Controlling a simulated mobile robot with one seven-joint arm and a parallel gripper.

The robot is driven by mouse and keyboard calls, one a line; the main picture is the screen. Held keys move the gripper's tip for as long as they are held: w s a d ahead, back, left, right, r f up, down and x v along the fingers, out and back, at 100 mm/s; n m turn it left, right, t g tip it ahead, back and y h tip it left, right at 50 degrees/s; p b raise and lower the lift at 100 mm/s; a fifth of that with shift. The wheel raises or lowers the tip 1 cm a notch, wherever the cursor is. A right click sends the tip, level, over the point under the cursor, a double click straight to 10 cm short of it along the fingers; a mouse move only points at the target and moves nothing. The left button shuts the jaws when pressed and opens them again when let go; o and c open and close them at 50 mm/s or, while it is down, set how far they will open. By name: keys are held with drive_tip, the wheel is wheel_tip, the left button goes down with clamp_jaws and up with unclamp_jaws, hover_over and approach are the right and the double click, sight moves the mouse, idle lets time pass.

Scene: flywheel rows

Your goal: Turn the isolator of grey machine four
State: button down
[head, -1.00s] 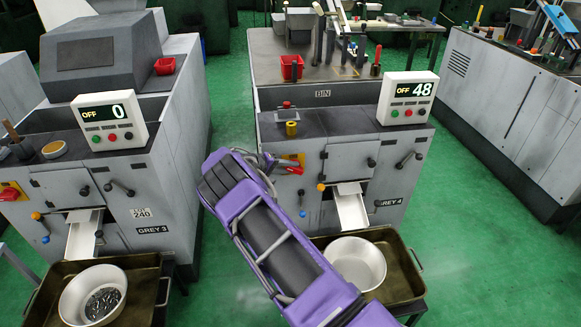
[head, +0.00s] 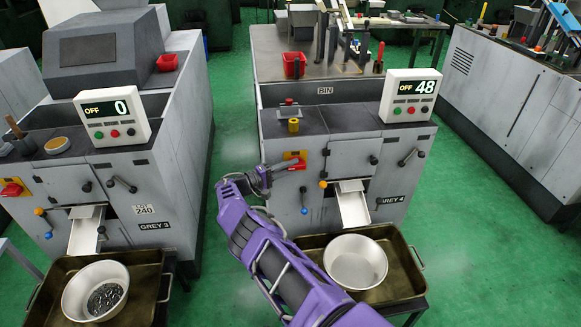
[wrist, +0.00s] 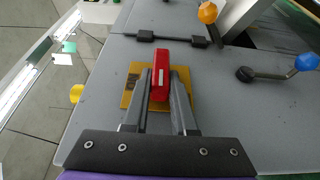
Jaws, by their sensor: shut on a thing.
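The grey machine four (head: 345,150) stands right of centre in the head view, labelled GREY 4, its display reading OFF 48. Its isolator is a red handle (head: 297,164) on a yellow plate on the upper left of the front; it also shows in the wrist view (wrist: 160,82) on the yellow plate (wrist: 128,100). My gripper (head: 270,168) is at the isolator, reaching in from the left. In the wrist view my gripper (wrist: 163,82) has its two fingers on either side of the red handle, shut on it. The fingers hide parts of the plate.
An orange-knobbed lever (wrist: 208,12) and a blue-knobbed lever (wrist: 306,62) stick out near the isolator. A bowl (head: 355,262) sits in a tray (head: 408,285) below the chute (head: 352,207). Grey 3 (head: 110,180) stands to the left, with green floor between.

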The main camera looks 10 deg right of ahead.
drive_tip(key=shift+d, duration=0.1)
idle(0.4)
drive_tip(key=c, duration=0.7)
unclamp_jaws()
